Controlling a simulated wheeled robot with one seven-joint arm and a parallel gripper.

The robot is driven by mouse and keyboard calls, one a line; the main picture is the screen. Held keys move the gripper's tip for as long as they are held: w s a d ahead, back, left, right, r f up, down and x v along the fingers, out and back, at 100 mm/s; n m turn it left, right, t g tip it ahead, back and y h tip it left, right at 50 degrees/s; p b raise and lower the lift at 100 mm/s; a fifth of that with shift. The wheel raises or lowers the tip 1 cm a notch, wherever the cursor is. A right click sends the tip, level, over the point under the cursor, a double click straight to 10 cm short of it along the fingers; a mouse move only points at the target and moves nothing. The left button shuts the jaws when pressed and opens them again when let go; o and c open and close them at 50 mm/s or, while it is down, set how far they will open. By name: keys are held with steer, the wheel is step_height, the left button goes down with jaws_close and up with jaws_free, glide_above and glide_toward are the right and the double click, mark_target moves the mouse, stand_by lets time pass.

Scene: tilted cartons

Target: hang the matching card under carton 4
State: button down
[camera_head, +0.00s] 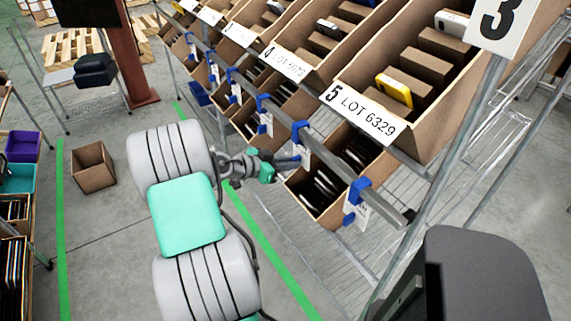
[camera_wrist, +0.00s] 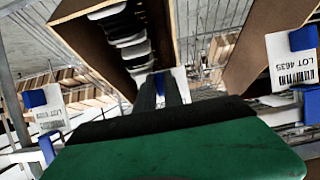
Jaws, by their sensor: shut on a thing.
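Carton 4 (camera_head: 310,75) is tilted in the upper row, its label (camera_head: 287,63) starting with a 4 and its lot number hard to read. A rail runs below with blue clips and white cards, including one card (camera_head: 265,123) to the left of my gripper. My gripper (camera_head: 288,161) is at the rail beside a blue clip (camera_head: 299,130) and white card (camera_head: 303,156). In the wrist view its dark fingers (camera_wrist: 161,90) are shut on a white-and-blue card (camera_wrist: 181,82), mostly hidden behind them; its print cannot be read. A card reading LOT 4635 (camera_wrist: 293,68) hangs at right.
Carton 5 (camera_head: 428,140), labelled LOT 6329, is to the right, with another card (camera_head: 357,211) below it. Lower cartons (camera_head: 325,205) with dark contents sit behind the rail (camera_head: 335,165). A small open box (camera_head: 93,167) stands on the floor at left.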

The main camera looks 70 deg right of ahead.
steer(key=shift+s+d, duration=0.35)
steer(key=shift+f+b, duration=0.85)
steer(key=c, duration=1.4)
jaws_free()
